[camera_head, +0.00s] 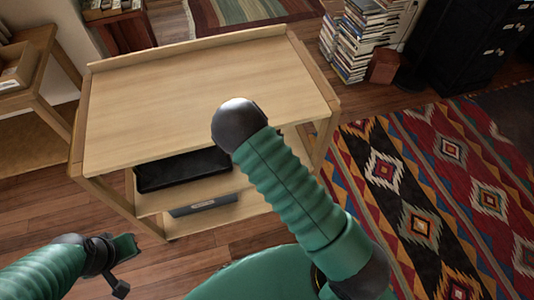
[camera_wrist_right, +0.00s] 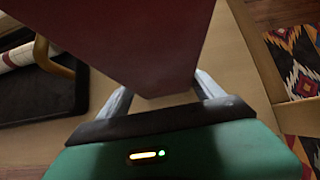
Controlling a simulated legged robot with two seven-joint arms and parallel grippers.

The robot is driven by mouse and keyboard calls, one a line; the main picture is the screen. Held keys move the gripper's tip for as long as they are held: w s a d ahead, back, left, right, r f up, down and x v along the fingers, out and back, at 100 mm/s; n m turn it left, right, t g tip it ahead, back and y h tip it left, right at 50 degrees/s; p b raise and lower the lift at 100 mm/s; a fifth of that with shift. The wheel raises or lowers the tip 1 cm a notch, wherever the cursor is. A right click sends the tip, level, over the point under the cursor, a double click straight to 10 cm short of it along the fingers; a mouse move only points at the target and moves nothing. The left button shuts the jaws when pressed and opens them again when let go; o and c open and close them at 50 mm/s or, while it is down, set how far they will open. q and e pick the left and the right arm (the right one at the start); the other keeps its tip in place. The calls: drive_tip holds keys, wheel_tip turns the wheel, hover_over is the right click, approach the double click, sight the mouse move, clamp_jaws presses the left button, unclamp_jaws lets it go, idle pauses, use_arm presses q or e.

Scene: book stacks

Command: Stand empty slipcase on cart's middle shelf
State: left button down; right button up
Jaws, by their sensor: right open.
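The cart (camera_head: 200,95) stands ahead with a bare wooden top; its middle shelf (camera_head: 150,203) shows below. A dark red slab, seemingly the slipcase (camera_wrist_right: 140,35), fills the upper middle of the right wrist view, between and beyond my right gripper's fingers (camera_wrist_right: 160,92). Those fingers are apart, one on each side of it; contact is unclear. Pale wooden board (camera_wrist_right: 235,75) shows beside it. In the head view my right arm crosses the cart and hides its gripper and the slipcase. My left gripper (camera_head: 122,266) is low at left, clear of the cart; its fingers are unclear.
A black tray (camera_head: 180,169) sits on the middle shelf; in the right wrist view the tray (camera_wrist_right: 45,100) is left of the slipcase. A grey box (camera_head: 205,205) lies on the lower shelf. Book stacks (camera_head: 355,40) stand behind right, and a patterned rug (camera_head: 440,190) lies at right.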

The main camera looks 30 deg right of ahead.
drive_tip(key=p+v, duration=0.1)
drive_tip(key=v, duration=0.2)
drive_tip(key=p+v, duration=0.1)
drive_tip(key=v, duration=0.2)
drive_tip(key=p+v, duration=0.1)
drive_tip(key=v, duration=0.1)
drive_tip(key=shift+s+d+r, duration=0.25)
drive_tip(key=shift+d+r, duration=0.1)
drive_tip(key=shift+r, duration=0.1)
drive_tip(key=s+a+r+m+g+p, duration=0.1)
drive_tip(key=r+m, duration=0.4)
drive_tip(key=m, duration=0.6)
drive_tip(key=s+a+r+m+g+y+p, duration=0.1)
drive_tip(key=s+a+r+m+g, duration=0.2)
drive_tip(key=m, duration=0.8)
drive_tip(key=s+a+r+m+g+y+p, duration=0.1)
drive_tip(key=s+a+r+m, duration=0.3)
drive_tip(key=m, duration=0.7)
wheel_tip(320, 180, up, 5)
drive_tip(key=shift+s+a+f+g, duration=0.15)
drive_tip(key=shift+s+g, duration=0.35)
drive_tip(key=shift+s, duration=0.45)
drive_tip(key=w+p+v, duration=0.2)
drive_tip(key=p+v, duration=0.7)
drive_tip(key=p, duration=0.1)
drive_tip(key=w+r+p+v, duration=0.1)
drive_tip(key=w+p+v, duration=0.1)
drive_tip(key=p+v, duration=0.8)
drive_tip(key=shift+r, duration=0.3)
